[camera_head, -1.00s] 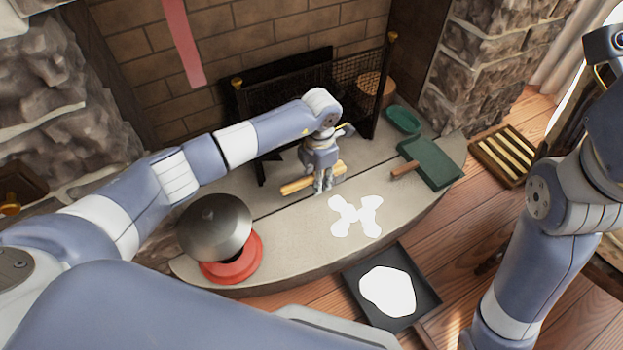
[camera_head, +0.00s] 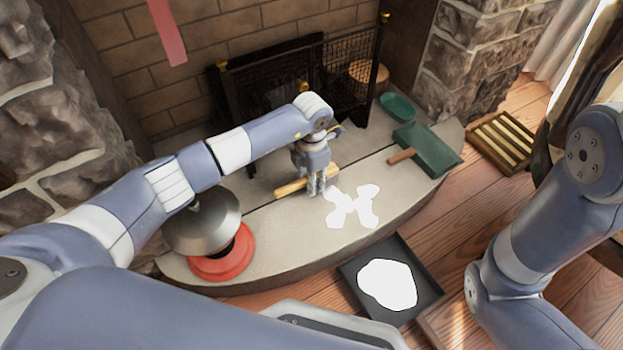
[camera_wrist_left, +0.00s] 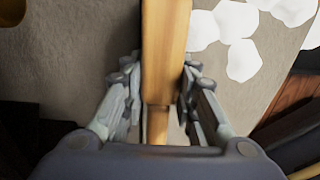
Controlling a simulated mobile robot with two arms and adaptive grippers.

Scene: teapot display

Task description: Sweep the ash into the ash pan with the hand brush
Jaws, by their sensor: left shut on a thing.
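My left gripper (camera_head: 317,190) is shut on the wooden hand brush (camera_head: 290,187), low over the stone hearth. In the left wrist view the brush's wooden body (camera_wrist_left: 166,40) runs lengthwise between the fingers of the gripper (camera_wrist_left: 159,72). Its bristles are hidden, and I cannot tell whether they touch the stone. White ash (camera_head: 352,207) lies in flat patches on the hearth, just right of the brush; it also shows in the left wrist view (camera_wrist_left: 243,60). The dark square ash pan (camera_head: 421,271) is on the floor below the hearth edge, with a white patch inside. My right gripper is out of view.
A grey metal dome (camera_head: 203,222) and a red round base (camera_head: 222,262) stand at the hearth's left. A green pan with a wooden handle (camera_head: 430,150) and a green bowl (camera_head: 397,106) lie right. The black fire screen (camera_head: 350,85) stands behind. A slatted wooden tray (camera_head: 499,141) is on the floor.

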